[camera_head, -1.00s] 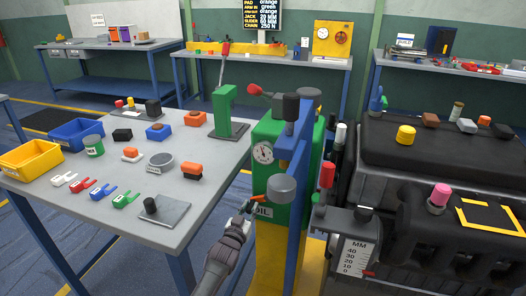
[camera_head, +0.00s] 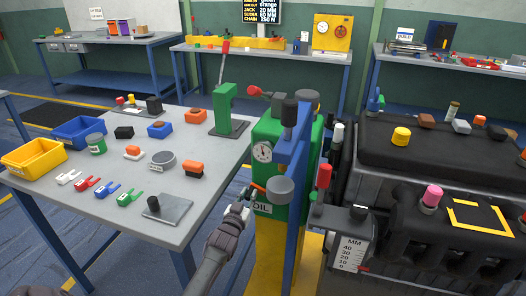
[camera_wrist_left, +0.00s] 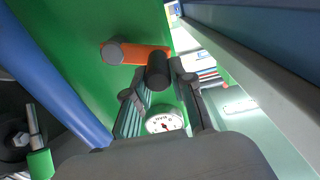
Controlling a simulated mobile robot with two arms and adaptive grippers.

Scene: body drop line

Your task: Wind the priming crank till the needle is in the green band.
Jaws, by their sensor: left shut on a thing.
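The green oil tank (camera_head: 271,215), marked OIL, stands at the table's right end. Its priming crank has an orange arm (camera_head: 258,188), which also shows in the wrist view (camera_wrist_left: 145,53), with a black handle (camera_wrist_left: 157,72). My left gripper (camera_head: 246,197) is shut on this handle; its fingers (camera_wrist_left: 158,88) lie on both sides of it. The round white pressure gauge (camera_head: 262,152) is on the tank above the crank and shows in the wrist view (camera_wrist_left: 164,122). Its dark needle is visible, but I cannot tell its band. My right gripper is out of view.
The grey table (camera_head: 105,165) with bins and small parts lies left. A black engine block (camera_head: 430,160) stands right.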

